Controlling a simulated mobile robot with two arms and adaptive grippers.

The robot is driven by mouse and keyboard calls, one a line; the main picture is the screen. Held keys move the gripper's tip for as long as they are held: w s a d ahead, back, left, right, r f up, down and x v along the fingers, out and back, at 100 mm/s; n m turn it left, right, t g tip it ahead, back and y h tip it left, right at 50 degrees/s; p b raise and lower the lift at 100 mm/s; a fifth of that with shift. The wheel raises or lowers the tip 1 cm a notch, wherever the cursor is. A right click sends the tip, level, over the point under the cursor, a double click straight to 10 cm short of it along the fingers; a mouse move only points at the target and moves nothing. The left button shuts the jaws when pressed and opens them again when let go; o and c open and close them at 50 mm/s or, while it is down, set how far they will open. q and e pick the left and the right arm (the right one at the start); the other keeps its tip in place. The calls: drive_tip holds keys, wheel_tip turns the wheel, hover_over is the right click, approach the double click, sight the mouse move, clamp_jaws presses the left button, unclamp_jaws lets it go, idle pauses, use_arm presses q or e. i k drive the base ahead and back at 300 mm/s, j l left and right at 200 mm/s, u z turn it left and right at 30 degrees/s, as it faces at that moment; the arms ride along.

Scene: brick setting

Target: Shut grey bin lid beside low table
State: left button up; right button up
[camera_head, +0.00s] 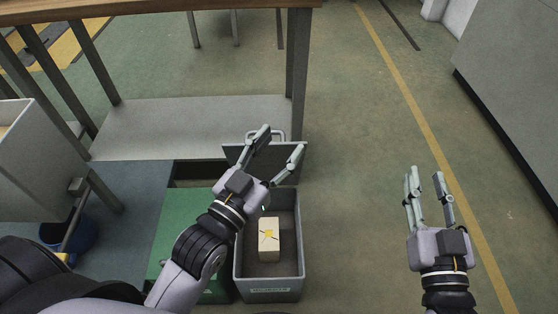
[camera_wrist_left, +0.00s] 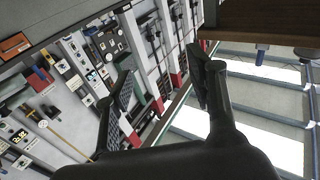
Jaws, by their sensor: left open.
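The grey bin (camera_head: 288,288) stands on the floor below my left arm. Its grey lid (camera_head: 293,168) is open, standing raised at the bin's far edge, with a loop handle at its top. My left gripper (camera_head: 284,139) is open, its fingers in front of the lid in the picture and partly hiding it; I cannot tell whether they touch it. In the left wrist view, the open fingers (camera_wrist_left: 163,72) have nothing between them. My right gripper (camera_head: 427,174) is open and empty over the floor to the right.
A pale box with a yellow mark (camera_head: 269,247) lies inside the bin. A green bin (camera_head: 180,220) stands left of it. A low grey surface (camera_head: 190,125) and table leg (camera_head: 297,75) are behind. A blue bucket (camera_head: 75,235) is at left. Floor is clear right.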

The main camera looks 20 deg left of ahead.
sight(273, 159)
drive_tip(key=l+z, duration=0.7)
drive_tip(key=i+l+z, duration=0.15)
drive_tip(key=z, duration=0.2)
drive_tip(key=i+l+u, duration=0.25)
drive_tip(key=i+l, duration=0.45)
drive_tip(key=l, duration=0.15)
drive_tip(key=i+j+u, duration=0.1)
drive_tip(key=i+u, duration=0.15)
drive_tip(key=u, duration=0.15)
drive_tip(key=i+u, duration=0.55)
drive_tip(key=u, duration=0.2)
drive_tip(key=i+l+u, duration=0.1)
drive_tip(key=i+u, duration=0.25)
drive_tip(key=i+j+u, duration=0.15)
drive_tip(key=u, duration=0.35)
drive_tip(key=i+j+u, duration=0.15)
drive_tip(key=u, duration=0.35)
drive_tip(key=i+u, duration=0.2)
drive_tip(key=u, duration=0.3)
drive_tip(key=i+u, duration=0.2)
drive_tip(key=u, duration=0.3)
drive_tip(key=i+l+u, duration=0.1)
drive_tip(key=u, duration=0.4)
drive_tip(key=i+l, duration=0.05)
